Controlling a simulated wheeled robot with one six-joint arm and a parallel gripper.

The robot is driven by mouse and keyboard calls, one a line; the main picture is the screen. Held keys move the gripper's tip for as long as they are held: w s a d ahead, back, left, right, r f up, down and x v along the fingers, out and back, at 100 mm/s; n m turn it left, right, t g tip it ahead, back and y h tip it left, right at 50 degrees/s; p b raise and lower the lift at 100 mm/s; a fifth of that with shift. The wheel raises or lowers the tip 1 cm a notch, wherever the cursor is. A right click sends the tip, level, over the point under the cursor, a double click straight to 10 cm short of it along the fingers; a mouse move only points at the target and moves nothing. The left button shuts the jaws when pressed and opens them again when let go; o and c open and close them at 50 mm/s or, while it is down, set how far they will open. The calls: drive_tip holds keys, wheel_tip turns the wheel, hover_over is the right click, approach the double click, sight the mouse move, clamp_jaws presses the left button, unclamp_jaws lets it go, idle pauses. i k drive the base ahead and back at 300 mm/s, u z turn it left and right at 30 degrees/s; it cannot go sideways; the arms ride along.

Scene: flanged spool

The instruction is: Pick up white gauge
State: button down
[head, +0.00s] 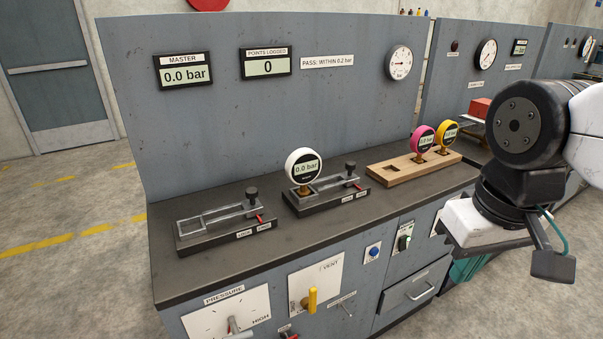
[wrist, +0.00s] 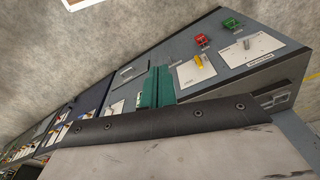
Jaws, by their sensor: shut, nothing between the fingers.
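The white gauge (head: 304,167) stands upright in the head view, its round dial reading 0.0 bar. Its brass stem sits in the right-hand lock fixture (head: 332,190) on the bench top. My gripper (head: 470,226) is at the right of the head view, well to the right of the gauge and apart from it. Its fingertips are hard to make out; it is shut and empty. In the wrist view the pale gripper body (wrist: 180,155) with its dark edge fills the bottom, and the white gauge does not show.
An empty lock fixture (head: 220,223) stands left of the gauge. A wooden rack (head: 392,175) to its right holds a pink gauge (head: 422,139) and a yellow gauge (head: 446,133). The upright back panel (head: 250,120) stands behind. Handles project from the bench front, including a yellow one (head: 312,299).

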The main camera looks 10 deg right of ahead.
sight(303, 166)
drive_tip(key=i, duration=0.95)
drive_tip(key=z, duration=0.15)
